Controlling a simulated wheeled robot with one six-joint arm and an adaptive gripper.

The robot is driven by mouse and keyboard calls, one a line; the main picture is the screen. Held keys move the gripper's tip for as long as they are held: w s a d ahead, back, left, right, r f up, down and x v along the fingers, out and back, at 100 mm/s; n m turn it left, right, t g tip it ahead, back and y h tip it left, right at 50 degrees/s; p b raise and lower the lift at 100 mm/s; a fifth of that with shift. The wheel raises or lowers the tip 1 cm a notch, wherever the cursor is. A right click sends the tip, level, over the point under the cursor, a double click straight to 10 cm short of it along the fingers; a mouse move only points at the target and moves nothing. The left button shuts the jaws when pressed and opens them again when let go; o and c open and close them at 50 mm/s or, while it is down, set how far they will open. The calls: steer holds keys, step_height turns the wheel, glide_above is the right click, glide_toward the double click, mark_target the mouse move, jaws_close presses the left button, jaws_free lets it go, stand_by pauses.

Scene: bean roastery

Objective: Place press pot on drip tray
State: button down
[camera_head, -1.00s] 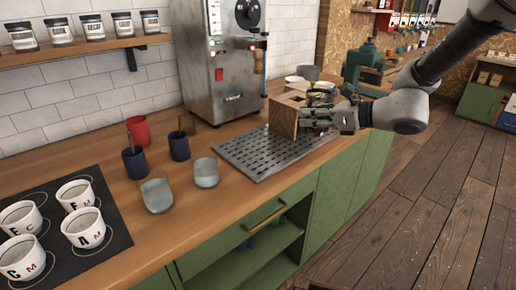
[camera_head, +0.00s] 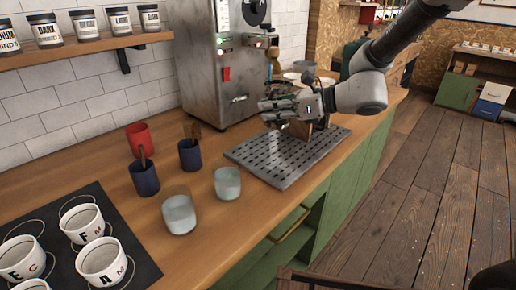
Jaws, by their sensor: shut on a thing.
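The drip tray (camera_head: 262,168) is a flat grey perforated metal plate on the wooden counter, in front of the steel machine. My gripper (camera_head: 272,113) reaches in from the right, above the back left part of the tray. It is shut on what seems to be the press pot (camera_head: 278,138), a faint see-through shape below the fingers. The fingers hide much of it, and I cannot tell whether its base touches the tray.
A wooden box (camera_head: 322,128) stands behind my gripper, partly hidden. Glass cups (camera_head: 228,184) (camera_head: 179,215), dark blue cups (camera_head: 190,156) and a red cup (camera_head: 139,138) stand left of the tray. The steel machine (camera_head: 222,75) rises behind. White cups (camera_head: 101,262) sit on a black mat.

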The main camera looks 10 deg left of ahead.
mark_target(272, 125)
steer(key=f, duration=0.2)
steer(key=a+f, duration=0.1)
steer(key=f, duration=0.2)
steer(key=shift+f, duration=2.5)
steer(key=c, duration=1.5)
jaws_free()
steer(key=shift+f, duration=0.1)
steer(key=shift+c, duration=0.2)
